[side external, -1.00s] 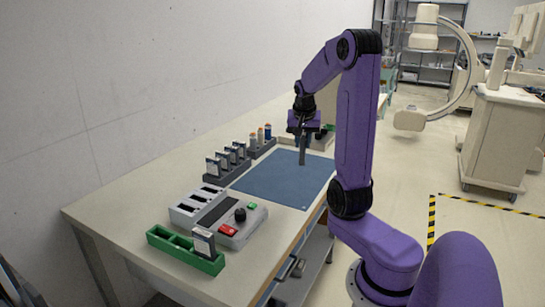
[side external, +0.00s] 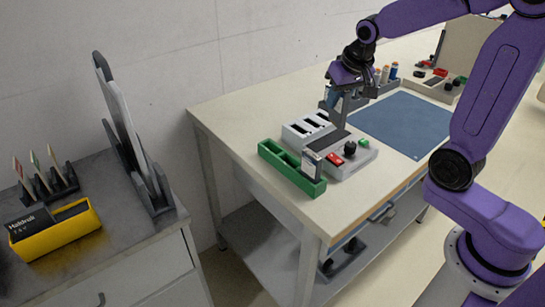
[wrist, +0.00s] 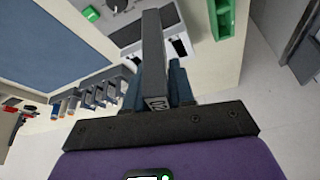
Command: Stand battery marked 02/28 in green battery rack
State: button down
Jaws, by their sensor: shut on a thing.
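My gripper (side external: 340,97) is shut on a dark grey battery (wrist: 153,55), held near the charger's far side in the side view. A small label on it in the wrist view seems to read "02"; the rest is unreadable. The green battery rack (side external: 268,150) sits at the table's near left corner. One battery (side external: 309,163) stands at its right end, and its other compartments look empty. The rack also shows at the top of the wrist view (wrist: 222,18), apart from the held battery.
A grey charger (side external: 345,168) with a black knob and red and green buttons lies right beside the rack. The blue mat (side external: 405,122) is clear. A separate cart at left holds a yellow bin (side external: 60,235) and upright dividers.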

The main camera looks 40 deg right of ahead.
jog(key=s+a+n+y, duration=0.1)
jog(key=a+n, duration=0.2)
jog(key=a, duration=0.6)
jog(key=shift+w+a+f, duration=0.35)
jog(key=shift+w+f, duration=1.8)
jog(key=shift+w, duration=0.15)
jog(key=shift+w+a+f, duration=0.3)
jog(key=shift+w+f, duration=1.85)
jog(key=shift+w, duration=0.15)
jog(key=shift+w+a+f, duration=0.35)
jog(key=shift+w+f, duration=1.8)
jog(key=shift+w, duration=0.15)
jog(key=shift+f, duration=0.2)
jog(key=c, duration=1)
grip_release()
jog(key=shift+o, duration=0.2)
